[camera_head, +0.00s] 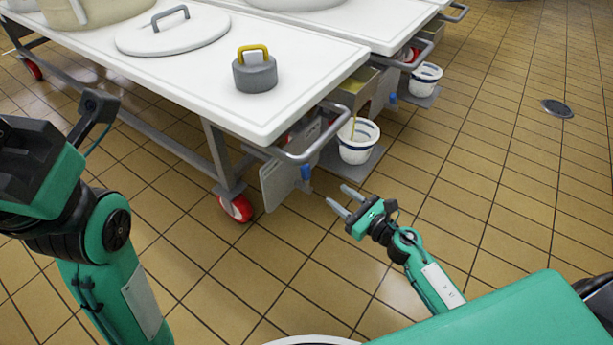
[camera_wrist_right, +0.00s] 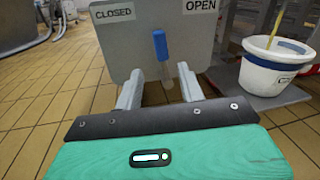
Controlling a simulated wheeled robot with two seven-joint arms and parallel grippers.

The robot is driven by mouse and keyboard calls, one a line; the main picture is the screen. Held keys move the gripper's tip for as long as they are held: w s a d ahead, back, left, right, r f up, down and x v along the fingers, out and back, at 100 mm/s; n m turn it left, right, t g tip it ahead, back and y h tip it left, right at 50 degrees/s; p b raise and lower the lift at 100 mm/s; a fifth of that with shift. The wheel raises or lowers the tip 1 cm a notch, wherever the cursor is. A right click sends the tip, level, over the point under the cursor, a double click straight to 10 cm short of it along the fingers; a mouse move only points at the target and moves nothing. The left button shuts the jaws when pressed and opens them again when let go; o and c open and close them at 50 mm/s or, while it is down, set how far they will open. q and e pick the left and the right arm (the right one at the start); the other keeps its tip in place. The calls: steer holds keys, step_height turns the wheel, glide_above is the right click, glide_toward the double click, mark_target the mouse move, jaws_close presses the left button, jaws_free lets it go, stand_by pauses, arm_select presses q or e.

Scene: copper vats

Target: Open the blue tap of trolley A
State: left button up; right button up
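The blue tap (camera_head: 306,172) is a small blue handle on a grey panel (camera_head: 273,186) at the end of the nearest trolley (camera_head: 160,75). In the right wrist view the tap handle (camera_wrist_right: 160,45) stands upright, between the labels CLOSED (camera_wrist_right: 113,13) and OPEN (camera_wrist_right: 200,5). My right gripper (camera_head: 341,201) is open and empty, in front of the panel and below the tap. In the wrist view its fingers (camera_wrist_right: 158,88) are apart, with the lower part of the tap showing between them. Only part of my left arm shows at the left; its gripper fingers are not visible.
A white bucket (camera_head: 357,141) stands on a grey shelf (camera_head: 352,166) beside the panel. A grey handrail (camera_head: 318,150) juts out above the tap. A second trolley with another bucket (camera_head: 425,79) stands behind. A grey weight (camera_head: 255,73) with a yellow handle sits on the nearest tabletop. The tiled floor at right is free.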

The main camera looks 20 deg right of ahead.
mark_target(308, 172)
steer(key=x, duration=1.3)
steer(key=shift+w+a+b, duration=0.1)
steer(key=shift+w+b, duration=0.25)
jaws_close()
